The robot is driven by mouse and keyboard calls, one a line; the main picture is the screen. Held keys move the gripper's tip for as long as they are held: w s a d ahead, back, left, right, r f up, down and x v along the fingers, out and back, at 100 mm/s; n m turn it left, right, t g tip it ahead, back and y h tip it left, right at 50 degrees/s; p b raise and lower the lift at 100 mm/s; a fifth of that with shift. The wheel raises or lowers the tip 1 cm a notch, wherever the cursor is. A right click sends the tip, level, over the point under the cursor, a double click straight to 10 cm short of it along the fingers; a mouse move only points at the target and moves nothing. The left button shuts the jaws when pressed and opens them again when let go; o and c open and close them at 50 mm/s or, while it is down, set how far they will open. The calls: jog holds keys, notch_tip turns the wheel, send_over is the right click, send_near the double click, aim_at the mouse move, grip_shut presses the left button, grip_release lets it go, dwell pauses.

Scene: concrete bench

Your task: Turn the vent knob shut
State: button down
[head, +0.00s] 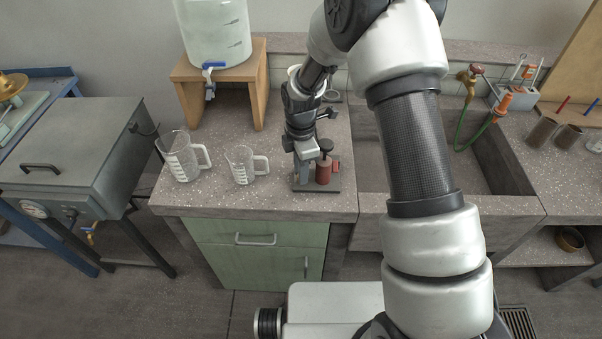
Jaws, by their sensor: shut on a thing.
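A small device stands near the front of the speckled bench, with a dark base plate (328,188), a red cylinder (323,172) and a dark round cap (326,145) on top. My gripper (302,174) points down over the left part of this device, just left of the red cylinder. It is shut on a small part there, which I take to be the vent knob. The fingers hide that part, so its shape and turn position cannot be seen.
Two clear measuring jugs (182,157) (242,165) stand left of the device. A water container (214,30) sits on a wooden stand (258,85) behind them. A sink (372,165) with a green hose (462,140) lies right. My arm crosses the sink.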

jog(key=m+b, duration=0.1)
jog(key=m, duration=0.3)
jog(key=shift+m, duration=0.3)
jog(key=shift+m+b, duration=0.9)
jog(key=shift+m, duration=1.7)
jog(key=shift+r, duration=0.1)
jog(key=c, duration=1.6)
grip_release()
notch_tip(320, 180, up, 17)
jog(key=shift+r+p, duration=0.2)
jog(key=shift+p, duration=0.45)
